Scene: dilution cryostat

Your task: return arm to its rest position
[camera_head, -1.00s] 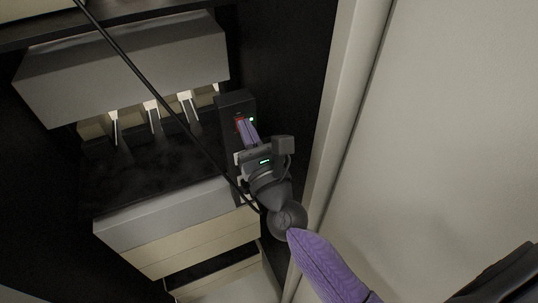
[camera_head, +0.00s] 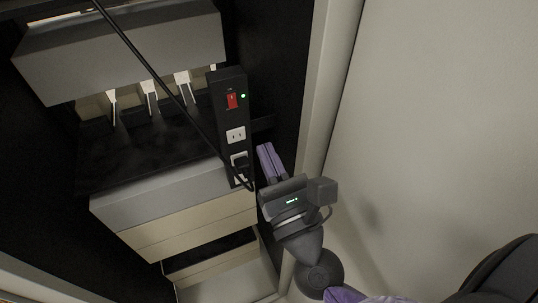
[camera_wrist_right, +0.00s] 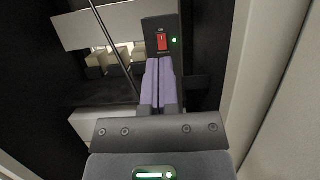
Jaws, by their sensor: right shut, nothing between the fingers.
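My right gripper (camera_head: 268,158) is shut and empty, its purple fingers together. In the head view it sits just right of a black power strip (camera_head: 243,112), apart from the strip's red switch. In the right wrist view the shut fingers (camera_wrist_right: 159,64) point up toward the strip, below the red switch (camera_wrist_right: 163,41). My left gripper is not in view.
A black cable (camera_head: 160,82) runs diagonally down to the plug. Grey and beige boxed units (camera_head: 170,200) fill the dark rack at left. A pale frame post (camera_head: 326,90) and a wide pale panel (camera_head: 440,130) stand close to my right arm.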

